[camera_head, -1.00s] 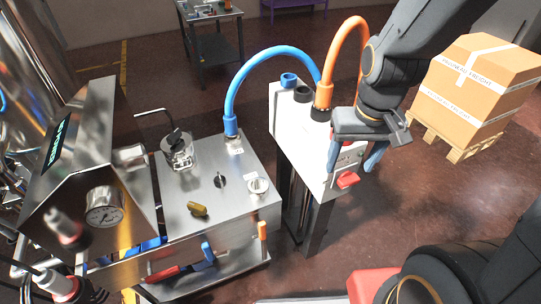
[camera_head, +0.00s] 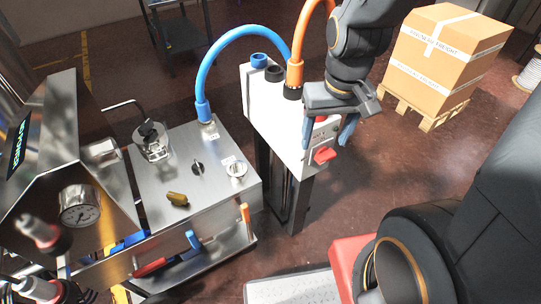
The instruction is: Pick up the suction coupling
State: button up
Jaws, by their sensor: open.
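Two hose couplings show, and no label I can read tells which one is the suction coupling. The blue coupling (camera_head: 203,111) stands upright at the end of the blue hose (camera_head: 240,37), on the steel machine top. The orange coupling (camera_head: 294,78) stands upright at the end of the orange hose (camera_head: 301,38), on the white box (camera_head: 285,118). My gripper (camera_head: 326,134) is open with blue fingers pointing down. It hangs by the right end of the white box, right of and nearer than the orange coupling, apart from both couplings.
The white box carries a blue port (camera_head: 258,60), a black port (camera_head: 274,73) and a red switch (camera_head: 325,155) below my gripper. The steel machine (camera_head: 160,190) has knobs and a glass jar (camera_head: 152,141). A carton (camera_head: 446,60) stands on a pallet behind.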

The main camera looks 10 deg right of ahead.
aim_at(205, 116)
jog(key=k, duration=0.35)
jog(key=u, duration=0.5)
jog(key=i, duration=0.9)
jog(key=u, duration=0.65)
